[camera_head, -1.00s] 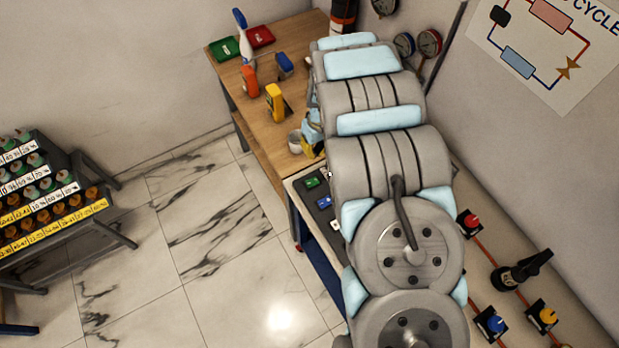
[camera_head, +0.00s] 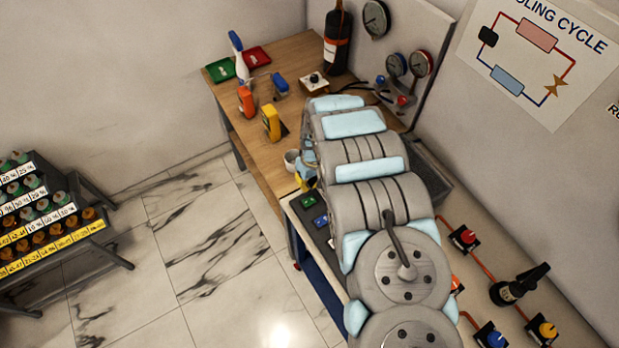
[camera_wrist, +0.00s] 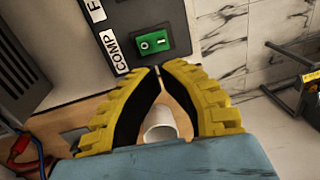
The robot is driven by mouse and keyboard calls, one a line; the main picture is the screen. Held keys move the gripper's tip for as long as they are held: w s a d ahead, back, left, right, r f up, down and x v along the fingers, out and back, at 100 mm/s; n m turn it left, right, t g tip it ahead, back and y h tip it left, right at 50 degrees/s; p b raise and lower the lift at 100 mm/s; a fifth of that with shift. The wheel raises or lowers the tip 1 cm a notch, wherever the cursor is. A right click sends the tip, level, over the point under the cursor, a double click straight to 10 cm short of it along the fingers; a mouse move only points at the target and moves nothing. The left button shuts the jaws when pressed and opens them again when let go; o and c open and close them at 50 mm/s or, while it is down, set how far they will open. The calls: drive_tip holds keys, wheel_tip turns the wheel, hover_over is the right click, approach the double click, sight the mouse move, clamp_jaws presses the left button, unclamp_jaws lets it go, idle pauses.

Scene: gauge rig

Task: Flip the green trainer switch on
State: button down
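The green trainer switch (camera_wrist: 152,42) is a rocker on a dark panel (camera_wrist: 183,22), with a white COMP label (camera_wrist: 113,51) beside it. I cannot tell which way the rocker is set. In the head view my arm hides most of the gripper.
A white cup (camera_wrist: 160,124) shows behind the fingers. A blue switch (camera_head: 320,221) sits beside the green one. A bottle rack (camera_head: 50,235) stands left; the floor between is clear.

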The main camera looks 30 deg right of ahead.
sight(306, 199)
drive_tip(key=shift+a+f+p, duration=0.15)
drive_tip(key=shift+a+f, duration=0.05)
drive_tip(key=shift+f, duration=1.55)
drive_tip(key=shift+a+f+p, duration=0.15)
drive_tip(key=shift+a+f, duration=0.05)
drive_tip(key=shift+f, duration=1.55)
